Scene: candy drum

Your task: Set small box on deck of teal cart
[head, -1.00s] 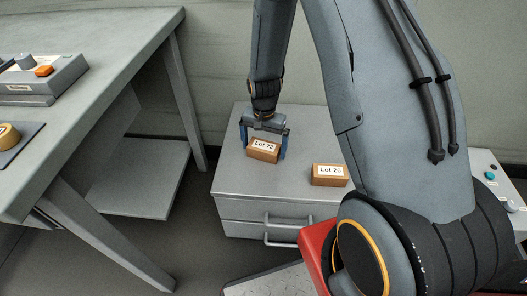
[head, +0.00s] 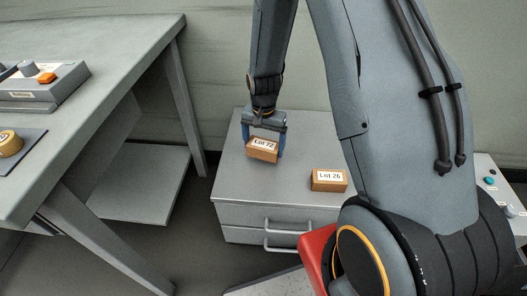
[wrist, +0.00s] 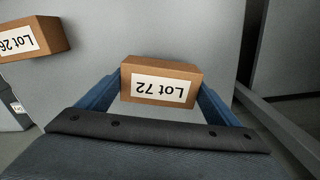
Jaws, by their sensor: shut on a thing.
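A small brown cardboard box labelled Lot 72 (head: 262,152) is between the blue fingers of my gripper (head: 264,145). It also shows in the wrist view (wrist: 160,82), with a finger against each end. My gripper is shut on it, over the grey drawer cabinet's top (head: 290,143). The box looks at or just above that top; a gap is hard to make out. A similar brown box labelled Lot 26 (head: 328,181) rests on the same top to the right, and shows at upper left in the wrist view (wrist: 32,38). No teal cart shows.
A grey workbench (head: 120,62) with a control box (head: 48,88) and a tape roll (head: 9,143) stands at left, its leg close to the cabinet. A light panel with a teal button (head: 490,181) is at far right. Floor shows between bench and cabinet.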

